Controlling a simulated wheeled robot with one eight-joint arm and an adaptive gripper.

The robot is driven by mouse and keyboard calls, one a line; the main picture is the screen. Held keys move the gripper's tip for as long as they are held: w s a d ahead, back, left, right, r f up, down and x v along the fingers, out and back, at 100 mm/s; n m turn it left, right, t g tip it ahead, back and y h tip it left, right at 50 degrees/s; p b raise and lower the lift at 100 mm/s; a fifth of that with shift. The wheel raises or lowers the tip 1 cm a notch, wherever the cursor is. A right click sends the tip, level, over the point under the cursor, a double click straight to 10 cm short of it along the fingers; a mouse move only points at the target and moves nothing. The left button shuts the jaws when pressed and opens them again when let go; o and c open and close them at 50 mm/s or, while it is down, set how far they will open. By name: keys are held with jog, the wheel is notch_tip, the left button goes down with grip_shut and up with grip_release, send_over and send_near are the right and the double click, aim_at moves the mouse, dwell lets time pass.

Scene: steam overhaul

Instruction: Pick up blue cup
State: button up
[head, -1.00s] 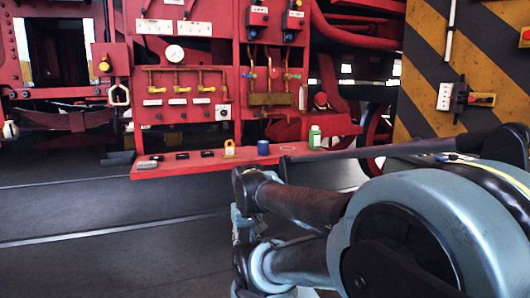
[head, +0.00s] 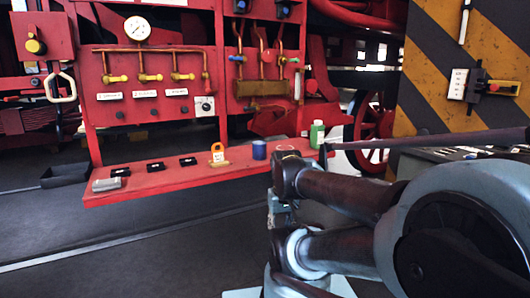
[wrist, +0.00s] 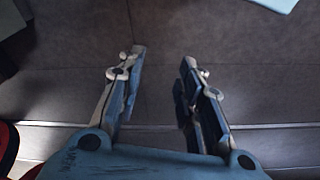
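The blue cup (head: 259,150) stands upright on the red shelf (head: 150,185) in the head view, between an orange tag-like object and a red-and-white ring-shaped item. My gripper shows in the wrist view (wrist: 160,78) with its two fingers apart and nothing between them. It points at the dark grey floor. In the head view my folded arm is at the lower right, in front of the shelf's right end, and the fingertips cannot be made out. The cup is not in the wrist view.
Also on the shelf are a green bottle (head: 317,134), the orange tag (head: 218,155), several small black items and a grey block (head: 106,184). Behind it rises a red panel with a gauge (head: 137,28) and valves. A striped wall (head: 440,60) stands right. The floor before the shelf is clear.

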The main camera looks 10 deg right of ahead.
jog(key=shift+w, duration=0.45)
jog(key=shift+o, duration=1.4)
jog(key=o, duration=0.8)
notch_tip(320, 180, up, 2)
jog(key=shift+r, duration=0.1)
notch_tip(320, 180, up, 25)
jog(key=n+t+y, duration=0.1)
jog(key=n+y, duration=0.1)
jog(key=n, duration=0.5)
send_over(259, 151)
jog(key=s+d, duration=0.2)
jog(key=d, duration=0.3)
jog(key=x, duration=1.1)
jog(key=shift+w+a, duration=0.15)
jog(key=shift+a, duration=0.15)
jog(key=shift+w+a+x, duration=0.15)
jog(key=shift+a+x, duration=0.05)
jog(key=shift+x, duration=1.15)
jog(key=shift+w+a+x, duration=0.1)
jog(key=shift+a+x, duration=0.1)
jog(key=shift+x, duration=1.15)
